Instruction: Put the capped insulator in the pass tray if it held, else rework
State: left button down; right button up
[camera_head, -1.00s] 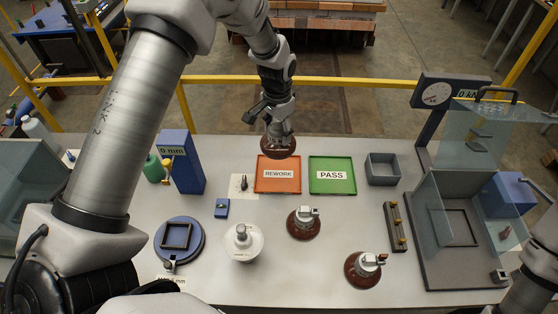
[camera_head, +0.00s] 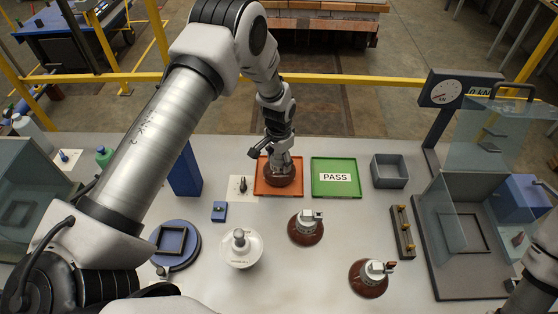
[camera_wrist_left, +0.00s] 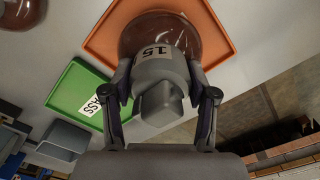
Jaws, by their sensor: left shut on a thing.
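My left gripper (camera_head: 282,160) is shut on the cap of a brown insulator (camera_head: 280,177), which is at the orange rework tray (camera_head: 262,188). In the left wrist view the grey cap (camera_wrist_left: 158,75) with a "15" label sits between the fingers, and the brown disc (camera_wrist_left: 150,28) overlaps the orange tray (camera_wrist_left: 225,45). I cannot tell whether the disc touches the tray floor. The green pass tray (camera_head: 335,192) is empty to its right and also shows in the left wrist view (camera_wrist_left: 75,130). My right gripper is not in view.
Two brown capped insulators (camera_head: 305,230) (camera_head: 369,280) and a white one (camera_head: 241,250) stand on the table in front. A grey bin (camera_head: 389,172) is right of the pass tray. A clear-walled test stand (camera_head: 460,240) is at the right, a blue round fixture (camera_head: 175,243) at the left.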

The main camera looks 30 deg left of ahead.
pick_arm(q)
jog(key=shift+f, duration=0.5)
jog(key=shift+w+f, duration=0.2)
jog(key=shift+f, duration=0.1)
jog(key=shift+s, duration=0.1)
jog(key=shift+c, duration=1.6)
grip_release()
jog(key=shift+s+f, duration=0.1)
